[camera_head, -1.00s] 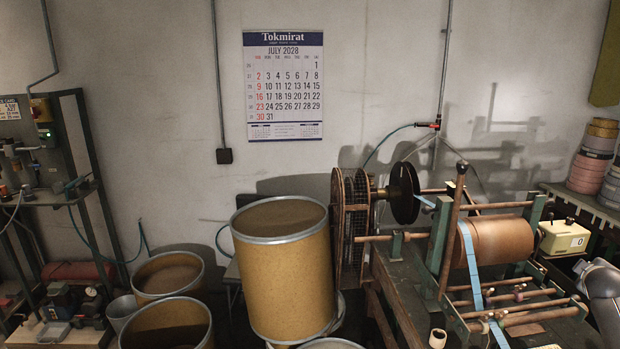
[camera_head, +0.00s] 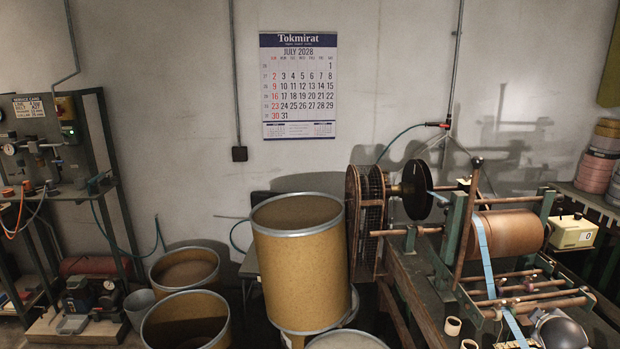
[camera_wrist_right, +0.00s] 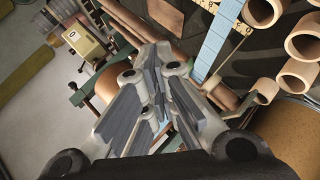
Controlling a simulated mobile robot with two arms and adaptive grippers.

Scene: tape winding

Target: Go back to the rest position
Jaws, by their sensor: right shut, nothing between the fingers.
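My right gripper (camera_wrist_right: 160,105) shows in the right wrist view with its fingers closed together and nothing between them. The winding machine lies beyond it there, with a blue tape (camera_wrist_right: 213,42) running past. In the head view only a rounded grey part of my right arm (camera_head: 560,330) shows at the bottom right, in front of the machine's lower rollers. The brown roll (camera_head: 510,234) sits on the green winding frame, with the blue tape (camera_head: 484,255) hanging over its left side. My left gripper is not in view.
A tall drum (camera_head: 300,265) stands left of the machine, with lower open drums (camera_head: 185,270) beside it. A shelf rack (camera_head: 60,195) is at far left. A cream counter box (camera_head: 573,232) sits right of the roll. Loose cores (camera_wrist_right: 300,40) lie close in the right wrist view.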

